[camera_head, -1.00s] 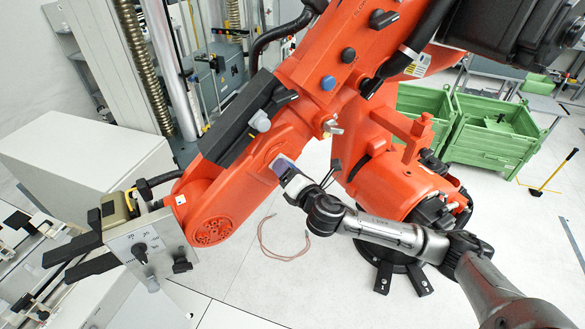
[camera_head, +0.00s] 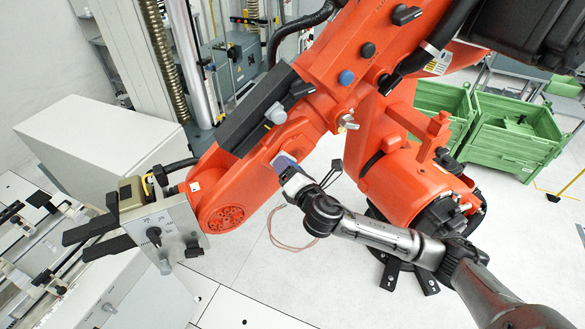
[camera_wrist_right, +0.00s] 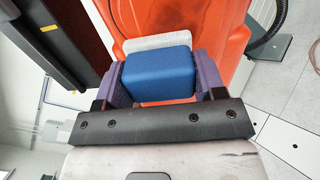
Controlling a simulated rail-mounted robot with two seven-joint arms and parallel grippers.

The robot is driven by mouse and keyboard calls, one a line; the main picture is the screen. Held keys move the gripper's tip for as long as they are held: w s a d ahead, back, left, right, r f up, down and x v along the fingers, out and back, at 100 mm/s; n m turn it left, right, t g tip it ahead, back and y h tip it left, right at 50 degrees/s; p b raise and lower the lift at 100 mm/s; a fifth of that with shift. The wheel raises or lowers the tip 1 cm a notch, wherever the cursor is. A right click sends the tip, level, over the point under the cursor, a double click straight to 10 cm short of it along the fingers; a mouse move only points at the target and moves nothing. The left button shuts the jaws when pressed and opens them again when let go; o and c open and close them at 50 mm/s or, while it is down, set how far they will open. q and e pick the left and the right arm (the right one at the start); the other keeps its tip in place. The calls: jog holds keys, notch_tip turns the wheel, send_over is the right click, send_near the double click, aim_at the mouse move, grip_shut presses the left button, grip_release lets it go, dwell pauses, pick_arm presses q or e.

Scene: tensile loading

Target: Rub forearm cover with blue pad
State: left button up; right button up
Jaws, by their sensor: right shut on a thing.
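The orange forearm cover (camera_head: 243,181) belongs to the large orange robot arm and slants down to the left in the head view. It also fills the top of the right wrist view (camera_wrist_right: 205,22), where a dark smudge shows on it. My right gripper (camera_head: 288,168) is shut on the blue pad (camera_wrist_right: 158,80), with a purple finger on each side. The pad has a white layer on its far side, facing the cover. The pad seems to be against the cover's lower right edge in the head view, but the contact itself is hidden. My left gripper is out of view.
A grey control box (camera_head: 158,235) with knobs sits at the arm's lower end. Green crates (camera_head: 515,135) stand at the right. A black rail (camera_head: 245,115) runs along the arm's upper left side. A thin looped cable (camera_head: 290,245) lies on open floor.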

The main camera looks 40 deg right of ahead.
jog(key=shift+s+a, duration=0.15)
jog(key=shift+a, duration=0.1)
jog(key=shift+v, duration=2.65)
jog(key=shift+s+d, duration=0.1)
jog(key=shift+d, duration=0.1)
jog(key=shift+v, duration=1.45)
